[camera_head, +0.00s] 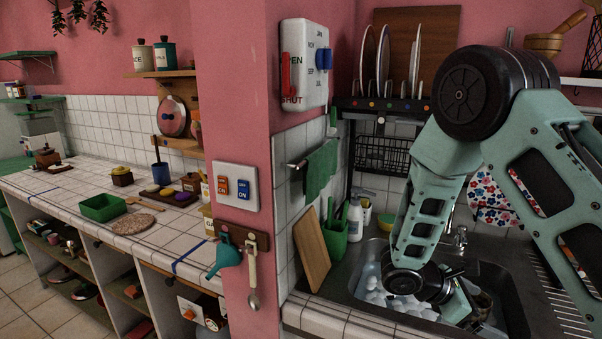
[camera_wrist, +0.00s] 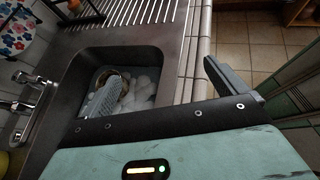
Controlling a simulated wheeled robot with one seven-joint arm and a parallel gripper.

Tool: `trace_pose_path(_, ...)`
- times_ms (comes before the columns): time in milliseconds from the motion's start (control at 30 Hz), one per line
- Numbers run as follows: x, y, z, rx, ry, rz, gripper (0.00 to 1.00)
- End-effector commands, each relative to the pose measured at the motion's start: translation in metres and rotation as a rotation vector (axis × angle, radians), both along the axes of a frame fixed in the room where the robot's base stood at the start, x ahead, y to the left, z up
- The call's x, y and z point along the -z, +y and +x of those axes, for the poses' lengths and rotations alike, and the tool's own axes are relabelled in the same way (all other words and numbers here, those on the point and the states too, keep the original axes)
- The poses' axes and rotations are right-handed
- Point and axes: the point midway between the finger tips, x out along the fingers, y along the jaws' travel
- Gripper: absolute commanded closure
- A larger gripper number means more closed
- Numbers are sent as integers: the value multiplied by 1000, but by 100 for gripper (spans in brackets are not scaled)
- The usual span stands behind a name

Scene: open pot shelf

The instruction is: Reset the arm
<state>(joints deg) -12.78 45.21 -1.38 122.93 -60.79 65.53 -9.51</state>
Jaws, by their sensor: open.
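My arm (camera_head: 432,190) reaches down from the upper right over the sink in the head view, bent at its elbow. My gripper (camera_wrist: 163,82) shows in the wrist view with its two fingers wide apart and nothing between them. One finger is seen against the sink basin, the other beyond the tiled counter edge. In the head view the hand is low over the sink and its fingertips cannot be made out. The sink (camera_head: 513,300) holds white suds and a round, brownish-rimmed item (camera_wrist: 122,82), partly hidden by a finger.
A dish rack (camera_head: 385,104) with plates hangs behind my arm. The faucet (camera_head: 459,238) stands close behind the hand. A cutting board (camera_head: 311,250), green container (camera_head: 335,238) and bottles stand left of the sink. A pink wall pillar (camera_head: 232,90) separates the left counter.

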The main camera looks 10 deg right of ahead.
Motion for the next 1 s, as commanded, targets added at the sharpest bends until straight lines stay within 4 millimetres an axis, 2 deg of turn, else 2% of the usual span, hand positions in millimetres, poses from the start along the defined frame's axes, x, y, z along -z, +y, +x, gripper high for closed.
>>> trace_pose_path(167,0,28,-14,56,-60,91,3)
trace_pose_path(367,-2,76,-38,147,-149,245,3)
trace_pose_path(467,-5,109,-56,210,-211,352,3)
trace_pose_path(600,-10,168,-94,318,-315,547,3)
trace_pose_path(733,-17,216,-131,420,-405,723,3)
trace_pose_path(900,-24,257,-169,531,-489,893,3)
trace_pose_path(1000,-27,270,-182,570,-517,951,3)
